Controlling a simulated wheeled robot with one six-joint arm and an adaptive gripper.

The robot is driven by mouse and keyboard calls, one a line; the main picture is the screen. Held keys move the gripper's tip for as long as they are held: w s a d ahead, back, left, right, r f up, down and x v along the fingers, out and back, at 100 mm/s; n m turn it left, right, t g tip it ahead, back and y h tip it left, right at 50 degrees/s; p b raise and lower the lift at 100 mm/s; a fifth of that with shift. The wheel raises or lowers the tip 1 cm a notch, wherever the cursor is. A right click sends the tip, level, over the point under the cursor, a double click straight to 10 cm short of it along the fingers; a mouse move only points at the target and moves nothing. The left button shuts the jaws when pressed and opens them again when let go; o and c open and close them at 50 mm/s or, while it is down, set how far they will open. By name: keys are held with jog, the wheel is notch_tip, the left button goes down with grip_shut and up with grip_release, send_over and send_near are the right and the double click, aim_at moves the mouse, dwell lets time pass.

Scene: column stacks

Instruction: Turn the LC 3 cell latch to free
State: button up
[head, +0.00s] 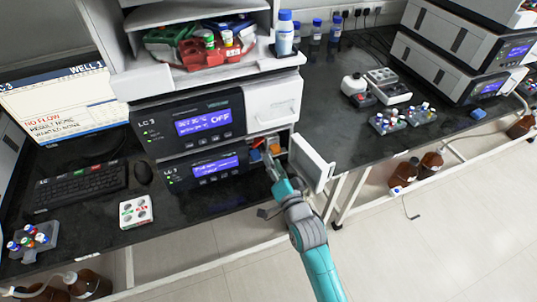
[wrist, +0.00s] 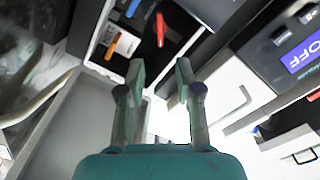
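The LC 3 stack (head: 190,125) stands on the bench, and its upper display reads OFF. Its lower right compartment (wrist: 130,45) is open, with the white door (head: 312,163) swung out to the right. Inside are an orange lever (wrist: 112,46) and a red lever (wrist: 160,29); the orange (head: 275,149) and the red (head: 257,142) also show in the head view. I cannot tell which is the cell latch. My gripper (wrist: 160,80) is open and empty, pointing at the compartment, apart from both levers. In the head view my gripper (head: 271,168) is at the compartment's front.
The open door (wrist: 70,125) stands close beside my gripper. A red tray (head: 215,52) with bottles sits on top of the stack. A keyboard (head: 80,186), mouse (head: 143,173) and white vial block (head: 136,211) lie on the bench to the left.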

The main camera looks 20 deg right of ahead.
aim_at(260, 143)
jog(key=shift+s, duration=0.65)
jog(key=w, duration=1)
jog(key=shift+a+f, duration=0.15)
jog(key=shift+a, duration=0.15)
grip_shut()
